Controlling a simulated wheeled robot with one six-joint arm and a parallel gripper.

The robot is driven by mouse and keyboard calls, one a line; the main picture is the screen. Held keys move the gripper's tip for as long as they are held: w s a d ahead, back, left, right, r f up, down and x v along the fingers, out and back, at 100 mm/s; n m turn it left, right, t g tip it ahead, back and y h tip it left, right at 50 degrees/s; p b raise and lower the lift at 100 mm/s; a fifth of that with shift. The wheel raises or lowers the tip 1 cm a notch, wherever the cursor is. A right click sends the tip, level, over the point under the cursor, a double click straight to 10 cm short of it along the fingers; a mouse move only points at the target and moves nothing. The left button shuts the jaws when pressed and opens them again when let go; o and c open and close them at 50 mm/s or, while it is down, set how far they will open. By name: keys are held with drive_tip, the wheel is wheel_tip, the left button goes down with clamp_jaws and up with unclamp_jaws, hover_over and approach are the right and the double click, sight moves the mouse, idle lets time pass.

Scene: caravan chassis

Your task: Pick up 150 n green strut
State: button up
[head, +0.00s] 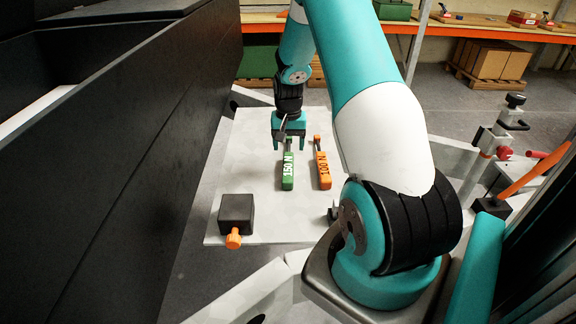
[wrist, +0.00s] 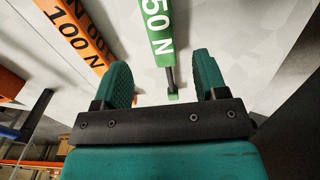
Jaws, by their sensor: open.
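The green strut (head: 288,170), marked 150 N, lies on a light grey board (head: 262,215) in the head view. In the wrist view the green strut (wrist: 157,30) shows at the top centre, its thin dark rod running down between the fingers. My gripper (head: 289,145) is at the far, rod end of the green strut. In the wrist view my gripper (wrist: 163,85) is open, with one finger on each side of the rod and a gap to each. I cannot tell its exact height above the board.
An orange strut (head: 323,171) marked 100 N lies just right of the green one and shows in the wrist view (wrist: 78,35). A black block (head: 236,212) with an orange knob sits nearer. A tall dark wall (head: 150,130) rises on the left.

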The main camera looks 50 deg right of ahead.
sight(288, 162)
drive_tip(key=shift+f+p, duration=0.55)
drive_tip(key=shift+f, duration=2.6)
drive_tip(key=c, duration=1.1)
